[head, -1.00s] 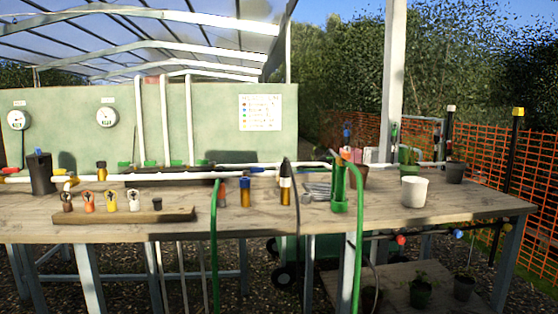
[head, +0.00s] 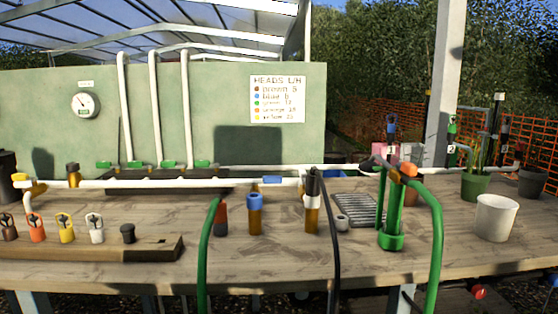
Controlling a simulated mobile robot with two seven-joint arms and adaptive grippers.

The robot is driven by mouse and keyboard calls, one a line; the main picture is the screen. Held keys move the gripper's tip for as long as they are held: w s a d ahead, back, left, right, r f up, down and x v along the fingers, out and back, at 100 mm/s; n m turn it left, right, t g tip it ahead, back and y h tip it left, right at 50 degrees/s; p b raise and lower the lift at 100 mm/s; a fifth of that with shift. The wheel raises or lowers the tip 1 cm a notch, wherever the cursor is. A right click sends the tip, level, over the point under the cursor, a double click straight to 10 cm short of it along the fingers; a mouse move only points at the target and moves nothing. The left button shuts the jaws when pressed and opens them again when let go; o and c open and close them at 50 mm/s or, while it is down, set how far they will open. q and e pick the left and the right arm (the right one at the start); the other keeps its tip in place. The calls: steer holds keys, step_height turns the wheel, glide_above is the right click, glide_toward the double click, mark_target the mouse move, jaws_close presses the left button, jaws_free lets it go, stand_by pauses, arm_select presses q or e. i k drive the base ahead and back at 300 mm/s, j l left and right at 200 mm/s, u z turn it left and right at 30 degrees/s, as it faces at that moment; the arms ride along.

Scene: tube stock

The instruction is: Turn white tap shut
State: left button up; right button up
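No tap with a clearly white handle can be made out. A white piece (head: 95,228) with a dark top stands on a wooden block at the table's left, beside yellow, orange and brown ones; it looks like a spray head. A white pipe (head: 230,182) runs along the table with a blue tap (head: 271,180) and a yellow tap (head: 30,184). A dark post (head: 498,120) with a white cap stands at the far right; whether it carries a tap is unclear. A red tap (head: 479,291) hangs below the table's right edge. Neither gripper is in view.
The wooden table (head: 300,262) fills the front. Green hoses (head: 434,240) and a black hose hang over its front edge. A green upright fitting (head: 391,238), a white pot (head: 495,218) and a plant pot (head: 476,185) stand at the right. A sign (head: 277,98) hangs on the back wall.

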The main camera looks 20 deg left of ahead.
mark_target(302, 173)
steer(key=i+l+u, duration=0.25)
steer(key=i+l, duration=0.15)
steer(key=i+l+u, duration=0.2)
steer(key=i+l, duration=0.15)
steer(key=l, duration=0.25)
